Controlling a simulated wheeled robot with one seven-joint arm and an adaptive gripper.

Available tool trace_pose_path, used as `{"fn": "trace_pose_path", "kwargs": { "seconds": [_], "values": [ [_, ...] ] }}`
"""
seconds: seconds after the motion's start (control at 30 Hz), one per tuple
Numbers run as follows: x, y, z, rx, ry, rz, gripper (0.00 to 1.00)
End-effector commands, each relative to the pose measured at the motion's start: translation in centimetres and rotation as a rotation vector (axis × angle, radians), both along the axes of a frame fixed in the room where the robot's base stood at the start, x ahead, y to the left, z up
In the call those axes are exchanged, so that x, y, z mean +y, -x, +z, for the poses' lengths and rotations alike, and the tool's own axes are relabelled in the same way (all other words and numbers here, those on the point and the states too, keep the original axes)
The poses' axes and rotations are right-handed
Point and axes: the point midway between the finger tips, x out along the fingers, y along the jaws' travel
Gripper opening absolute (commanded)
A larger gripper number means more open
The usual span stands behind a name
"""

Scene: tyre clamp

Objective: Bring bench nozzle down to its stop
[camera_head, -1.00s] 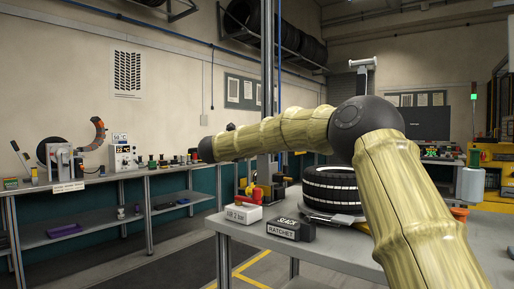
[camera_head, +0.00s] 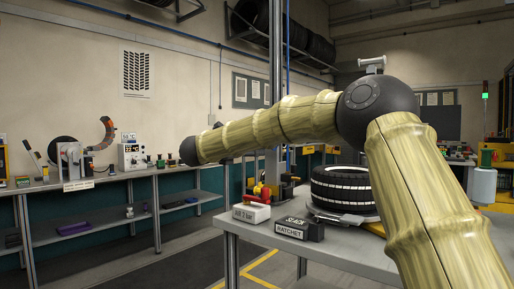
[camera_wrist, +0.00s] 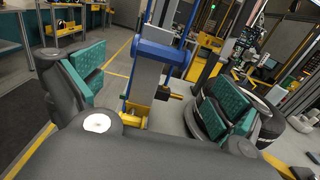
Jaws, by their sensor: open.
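My gripper (camera_wrist: 155,90) is open and empty, its teal-padded fingers wide apart. In the wrist view, a blue upright (camera_wrist: 158,52) with a yellow lower part (camera_wrist: 137,118) stands beyond the gap between the fingers; I cannot tell whether this is the nozzle. In the head view, a red and yellow fitting (camera_head: 261,193) sits on the right-hand bench (camera_head: 355,258), behind a white block labelled AIR 2 bar (camera_head: 251,213). No nozzle or stop can be made out for certain. My gripper is not seen in the head view, where my arm crosses above the bench.
A black tyre (camera_head: 342,188) lies on the bench, with a dark block labelled SLACK RATCHET (camera_head: 299,229) in front. A metal post (camera_head: 275,100) rises behind. A long shelf bench (camera_head: 105,178) with instruments lines the left wall. Floor between the benches is clear.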

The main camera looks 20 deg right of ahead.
Motion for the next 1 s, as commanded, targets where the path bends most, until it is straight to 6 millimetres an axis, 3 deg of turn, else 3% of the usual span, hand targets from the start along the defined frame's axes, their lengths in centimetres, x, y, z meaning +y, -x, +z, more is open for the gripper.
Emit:
{"fn": "trace_pose_path", "kwargs": {
  "seconds": [0.23, 0.77, 0.87, 1.0],
  "values": [
    [1.9, 1.0, 0.0, -0.001, 0.000, 0.000, 1.00],
    [2.1, 1.1, 0.1, -0.001, 0.000, 0.000, 1.00],
    [2.1, 1.1, 0.9, -0.001, 0.000, 0.000, 1.00],
    [2.1, 1.1, 3.3, -0.001, 0.000, 0.000, 1.00]
  ]
}}
